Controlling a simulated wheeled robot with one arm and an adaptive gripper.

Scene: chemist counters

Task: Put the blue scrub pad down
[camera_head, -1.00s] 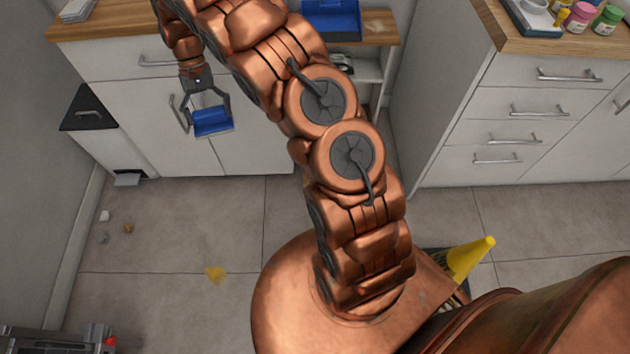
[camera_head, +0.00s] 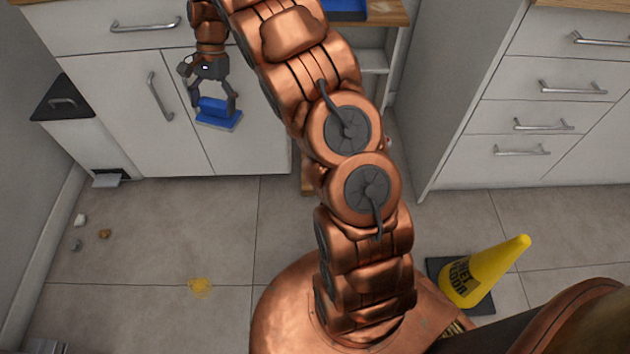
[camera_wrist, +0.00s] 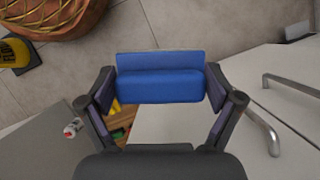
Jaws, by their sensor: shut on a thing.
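The blue scrub pad (camera_head: 217,112) is a small block with a lighter blue, wider base layer. My gripper (camera_head: 214,98) is shut on it and holds it in the air in front of the white cabinet doors. In the wrist view the blue scrub pad (camera_wrist: 160,80) sits between the two fingers of my gripper (camera_wrist: 160,92), which touch its short ends. The pad hangs below the fingers, roughly level.
White cabinets (camera_head: 105,95) and drawers (camera_head: 500,120) line the back. A black-lidded bin (camera_head: 62,103) stands at the left. A yellow wet-floor cone (camera_head: 487,270) stands at right. Small debris (camera_head: 80,220) and a yellow stain (camera_head: 201,287) mark otherwise open floor.

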